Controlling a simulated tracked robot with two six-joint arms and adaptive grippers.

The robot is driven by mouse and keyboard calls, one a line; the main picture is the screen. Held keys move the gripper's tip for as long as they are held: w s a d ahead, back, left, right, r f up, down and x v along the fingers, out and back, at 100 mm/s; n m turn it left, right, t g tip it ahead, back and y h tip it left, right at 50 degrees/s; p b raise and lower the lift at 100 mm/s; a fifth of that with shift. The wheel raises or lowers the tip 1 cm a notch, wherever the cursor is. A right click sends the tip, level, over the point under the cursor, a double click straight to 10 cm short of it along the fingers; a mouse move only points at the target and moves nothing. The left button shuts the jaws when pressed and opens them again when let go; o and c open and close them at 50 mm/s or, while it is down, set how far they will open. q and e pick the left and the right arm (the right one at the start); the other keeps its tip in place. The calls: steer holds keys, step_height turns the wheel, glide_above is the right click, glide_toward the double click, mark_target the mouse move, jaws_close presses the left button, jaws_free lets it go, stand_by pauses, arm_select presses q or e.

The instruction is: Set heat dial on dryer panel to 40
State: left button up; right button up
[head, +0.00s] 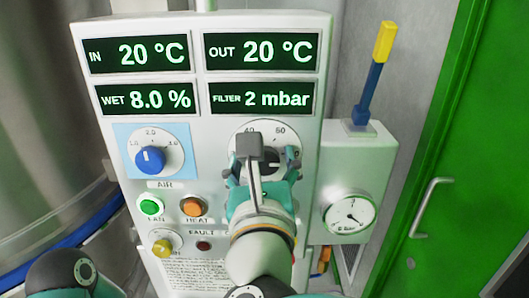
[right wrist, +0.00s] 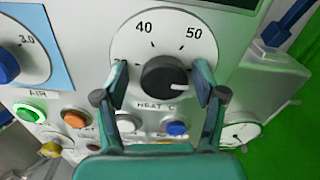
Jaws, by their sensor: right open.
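The heat dial (right wrist: 165,77) is a black knob on a round white scale marked 40 and 50, labelled HEAT C. Its white pointer points right and slightly down, past the 50 mark. In the head view the dial (head: 271,164) is partly hidden behind my right gripper (head: 264,166). In the right wrist view my right gripper (right wrist: 162,82) is open, with one fingertip on each side of the knob and visible gaps between. The dryer panel (head: 199,84) is white. My left gripper is out of view.
A blue air knob (head: 149,160), a green fan button (head: 150,207), an orange heat button (head: 193,207) and a yellow knob (head: 163,247) sit left of the dial. A gauge (head: 348,216) and a blue lever with yellow handle (head: 377,65) stand right. A green door (head: 450,150) is beyond.

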steer(key=shift+d, duration=0.15)
steer(key=shift+c, duration=0.5)
steer(key=c, duration=1)
steer(key=shift+c, duration=0.2)
